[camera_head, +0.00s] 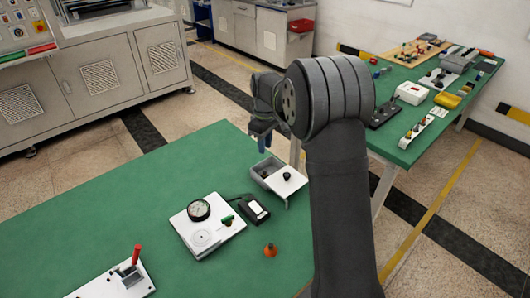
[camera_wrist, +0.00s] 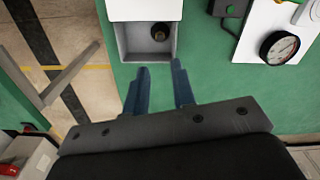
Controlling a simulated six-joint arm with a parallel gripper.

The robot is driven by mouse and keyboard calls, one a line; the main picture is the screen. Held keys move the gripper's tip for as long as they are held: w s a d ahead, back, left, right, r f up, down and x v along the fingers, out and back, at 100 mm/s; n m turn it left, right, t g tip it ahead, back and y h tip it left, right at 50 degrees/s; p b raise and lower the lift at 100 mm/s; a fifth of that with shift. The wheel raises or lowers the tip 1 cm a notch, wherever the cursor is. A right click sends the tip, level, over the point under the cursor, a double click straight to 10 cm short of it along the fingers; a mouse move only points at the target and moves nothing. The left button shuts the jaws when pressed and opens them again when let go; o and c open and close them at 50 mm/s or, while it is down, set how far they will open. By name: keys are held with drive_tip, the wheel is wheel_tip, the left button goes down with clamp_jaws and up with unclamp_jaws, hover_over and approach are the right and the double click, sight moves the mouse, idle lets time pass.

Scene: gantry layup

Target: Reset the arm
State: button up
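My gripper (camera_head: 262,141) hangs above the far right part of the green table (camera_head: 110,205). In the wrist view, its two blue fingers (camera_wrist: 160,70) are apart with nothing between them. A grey box (camera_head: 259,166) with a white lid (camera_head: 292,184) partly over it stands just below and to the right of the fingers in the head view. The lid has a black knob (camera_head: 288,176). In the wrist view, the grey box (camera_wrist: 131,40) lies ahead of the fingertips, part open, with a dark round thing (camera_wrist: 159,33) inside.
A white board with a gauge (camera_head: 199,210), a black device (camera_head: 254,209) and an orange knob-like piece (camera_head: 270,250) are near the box. A white plate with a red-handled clamp (camera_head: 136,256) is at front left. A second green table (camera_head: 386,147) with many items stands right.

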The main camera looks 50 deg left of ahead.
sight(265, 173)
drive_tip(key=shift+r, duration=0.15)
wheel_tip(265, 173, down, 13)
drive_tip(key=shift+r, duration=0.1)
wheel_tip(265, 173, up, 3)
drive_tip(key=shift+r, duration=0.7)
